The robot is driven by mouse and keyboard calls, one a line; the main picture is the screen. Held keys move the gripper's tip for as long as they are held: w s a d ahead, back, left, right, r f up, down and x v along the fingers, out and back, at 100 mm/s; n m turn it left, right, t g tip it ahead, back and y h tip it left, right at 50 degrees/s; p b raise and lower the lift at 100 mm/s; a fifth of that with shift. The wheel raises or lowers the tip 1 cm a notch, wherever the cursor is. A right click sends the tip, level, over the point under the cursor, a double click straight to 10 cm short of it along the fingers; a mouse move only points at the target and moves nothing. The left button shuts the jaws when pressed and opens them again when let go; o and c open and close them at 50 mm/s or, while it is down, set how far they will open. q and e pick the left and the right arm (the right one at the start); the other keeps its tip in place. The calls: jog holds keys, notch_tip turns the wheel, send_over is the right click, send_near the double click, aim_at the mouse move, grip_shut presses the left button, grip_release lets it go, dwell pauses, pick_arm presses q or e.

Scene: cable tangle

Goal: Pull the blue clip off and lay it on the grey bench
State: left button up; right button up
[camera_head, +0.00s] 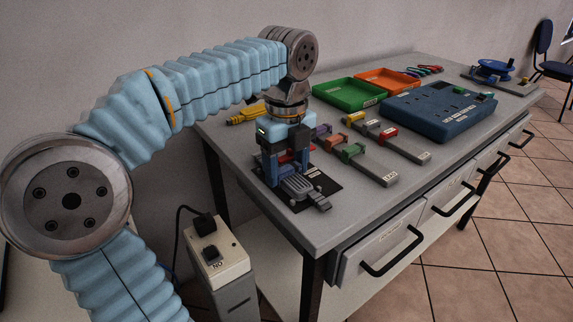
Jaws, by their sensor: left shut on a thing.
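My left gripper (286,170) hangs from its arm over the near left end of the grey bench (300,228), fingers pointing down. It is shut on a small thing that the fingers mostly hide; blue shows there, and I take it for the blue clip. Below and just in front of the fingers, a grey ribbed piece (298,187) with a short tail lies on a black mat (326,184). I cannot tell whether the held thing touches it. My right gripper is not in view.
Right of the gripper are labelled grey strips with coloured clips, one strip (375,175) nearer. Behind stand a green tray (348,107), an orange tray (385,91) and a blue case (437,126). The bench's front strip is clear. A socket box (217,253) stands below left.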

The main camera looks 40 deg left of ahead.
aim_at(287, 167)
pick_arm(q)
jog(key=c, duration=0.3)
jog(key=shift+r+p, duration=0.3)
jog(key=shift+c, duration=0.2)
jog(key=shift+r+p, duration=1)
jog(key=shift+r, duration=1.1)
